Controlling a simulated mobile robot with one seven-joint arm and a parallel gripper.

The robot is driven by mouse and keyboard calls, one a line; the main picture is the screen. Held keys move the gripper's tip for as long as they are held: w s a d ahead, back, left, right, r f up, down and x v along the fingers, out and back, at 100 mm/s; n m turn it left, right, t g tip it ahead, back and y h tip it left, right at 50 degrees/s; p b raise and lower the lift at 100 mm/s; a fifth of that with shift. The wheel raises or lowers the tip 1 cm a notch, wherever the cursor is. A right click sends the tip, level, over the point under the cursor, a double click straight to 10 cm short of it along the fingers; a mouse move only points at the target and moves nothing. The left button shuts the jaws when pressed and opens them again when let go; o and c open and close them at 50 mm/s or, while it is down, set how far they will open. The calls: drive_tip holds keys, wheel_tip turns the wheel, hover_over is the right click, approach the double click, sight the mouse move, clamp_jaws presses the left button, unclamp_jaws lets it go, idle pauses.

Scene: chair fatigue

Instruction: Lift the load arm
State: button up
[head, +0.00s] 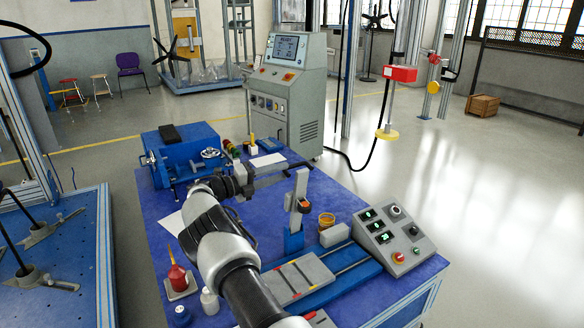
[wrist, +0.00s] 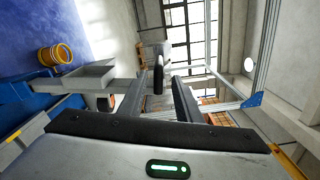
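My gripper (head: 268,175) reaches to the right over the blue bench, at the left of a grey upright post (head: 301,188) on a blue foot. In the wrist view my gripper (wrist: 160,90) has its two fingers apart, so it is open. A black rounded piece (wrist: 158,80), perhaps the handle of the load arm, shows in the gap between the fingers. I cannot tell whether it touches them. The post lies sideways in the wrist view (wrist: 88,76). Which part is the load arm is not clear in the head view, where my gripper partly covers it.
A grey control box (head: 395,238) with green displays stands right of the post. A yellow-rimmed cup (head: 326,221) is near it. A blue vise-like machine (head: 182,155) is at the back left. A red bottle (head: 177,277) and white bottle (head: 209,300) stand beside my arm.

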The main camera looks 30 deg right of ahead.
drive_tip(key=a, duration=1)
drive_tip(key=shift+s+p, duration=0.2)
drive_tip(key=shift+p, duration=0.25)
drive_tip(key=shift+a, duration=0.15)
